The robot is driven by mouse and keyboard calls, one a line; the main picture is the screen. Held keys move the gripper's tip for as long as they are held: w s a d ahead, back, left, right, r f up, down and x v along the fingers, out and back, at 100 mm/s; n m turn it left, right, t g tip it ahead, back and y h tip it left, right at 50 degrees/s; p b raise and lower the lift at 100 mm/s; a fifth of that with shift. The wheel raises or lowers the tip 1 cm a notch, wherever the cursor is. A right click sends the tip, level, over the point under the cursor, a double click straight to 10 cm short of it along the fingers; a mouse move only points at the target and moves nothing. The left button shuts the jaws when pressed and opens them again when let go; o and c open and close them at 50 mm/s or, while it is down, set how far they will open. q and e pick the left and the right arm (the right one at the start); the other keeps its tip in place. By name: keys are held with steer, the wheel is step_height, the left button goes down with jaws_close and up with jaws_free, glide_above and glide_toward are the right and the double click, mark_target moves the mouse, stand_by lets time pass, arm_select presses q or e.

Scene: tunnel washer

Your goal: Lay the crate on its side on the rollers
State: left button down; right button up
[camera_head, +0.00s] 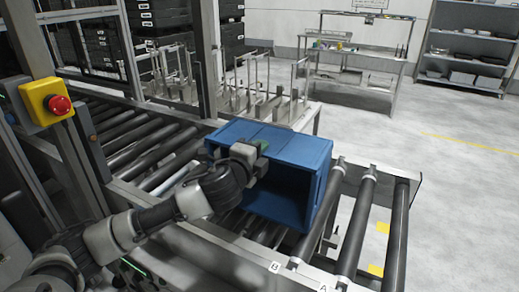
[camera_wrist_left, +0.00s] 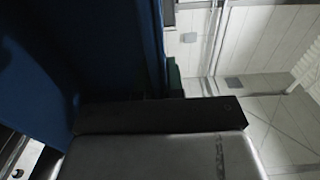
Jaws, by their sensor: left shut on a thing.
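The blue crate (camera_head: 285,155) is on the rollers (camera_head: 150,135) near the right end of the conveyor in the head view. It lies on its side, with its open mouth facing toward the front of the picture. My left gripper (camera_head: 258,150) is shut on the crate's upper front edge. The crate's blue wall (camera_wrist_left: 85,60) fills the left of the left wrist view, next to the dark gripper body (camera_wrist_left: 160,115). The fingertips are mostly hidden there. Whether the crate's underside rests fully on the rollers is hidden. My right gripper is not in view.
A yellow box with a red emergency button (camera_head: 60,105) stands at the left on a metal post. Bare rollers (camera_head: 365,225) continue to the right of the crate. A metal rack with upright posts (camera_head: 270,105) stands behind. A workbench (camera_head: 355,65) and open floor lie beyond.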

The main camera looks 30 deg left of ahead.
arm_select(q)
steer(key=shift+r, duration=0.15)
steer(key=c, duration=1.2)
jaws_free()
steer(key=shift+o, duration=0.2)
steer(key=shift+f, duration=0.2)
steer(key=s+b, duration=0.2)
steer(key=s, duration=0.9)
steer(key=shift+a+r+b, duration=0.15)
steer(key=shift+b, duration=0.15)
